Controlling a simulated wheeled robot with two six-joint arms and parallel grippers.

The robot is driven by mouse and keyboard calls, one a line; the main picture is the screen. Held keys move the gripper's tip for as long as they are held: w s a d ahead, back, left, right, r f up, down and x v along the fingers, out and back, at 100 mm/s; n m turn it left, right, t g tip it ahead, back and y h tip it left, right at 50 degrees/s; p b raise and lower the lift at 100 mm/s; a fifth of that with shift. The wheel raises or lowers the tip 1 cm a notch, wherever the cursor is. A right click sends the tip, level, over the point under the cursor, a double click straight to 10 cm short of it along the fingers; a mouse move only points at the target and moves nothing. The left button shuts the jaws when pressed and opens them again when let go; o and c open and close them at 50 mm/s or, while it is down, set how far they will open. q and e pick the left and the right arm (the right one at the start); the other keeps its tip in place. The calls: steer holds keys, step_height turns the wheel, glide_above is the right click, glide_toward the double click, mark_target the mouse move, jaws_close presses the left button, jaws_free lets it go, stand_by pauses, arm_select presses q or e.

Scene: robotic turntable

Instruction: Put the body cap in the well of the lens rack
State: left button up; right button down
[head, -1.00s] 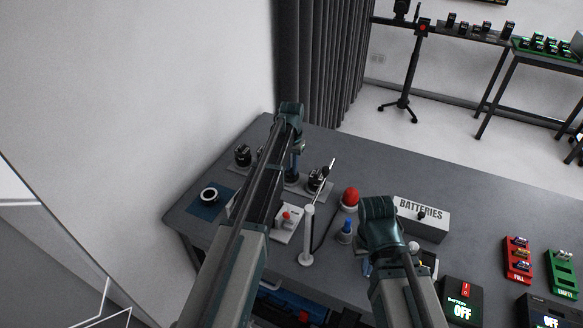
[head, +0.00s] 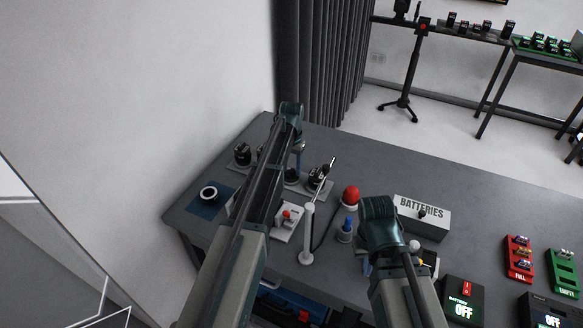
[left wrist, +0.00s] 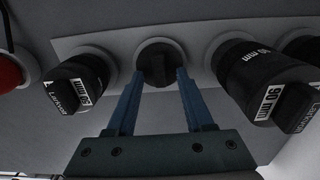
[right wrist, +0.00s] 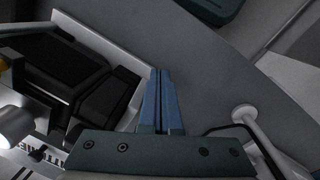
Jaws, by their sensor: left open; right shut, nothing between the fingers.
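The lens rack (left wrist: 115,46) is a pale strip with round wells. The body cap (left wrist: 160,65), a black disc with a raised grip, sits in a well between two black lenses in the left wrist view. It also shows dark below my left gripper in the head view (head: 292,176). My left gripper (left wrist: 158,72) is open, its blue fingertips either side of the cap's near edge with nothing held; whether they touch it cannot be told. My right gripper (right wrist: 161,71) is shut and empty above the table by the batteries box (head: 421,214).
Lenses stand at both sides of the well, one marked 90 mm (left wrist: 250,75). A blue mat (head: 205,206) with a dark ring (head: 209,193) is at the table's left. A red dome (head: 351,195) and a white post (head: 307,235) stand between my arms.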

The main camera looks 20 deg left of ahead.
mark_target(292, 170)
arm_select(q)
step_height(292, 170, up, 14)
steer(key=p, duration=1.3)
steer(key=shift+f, duration=0.15)
arm_select(e)
step_height(292, 170, up, 14)
steer(key=shift+f, duration=0.2)
arm_select(q)
steer(key=shift+f, duration=0.1)
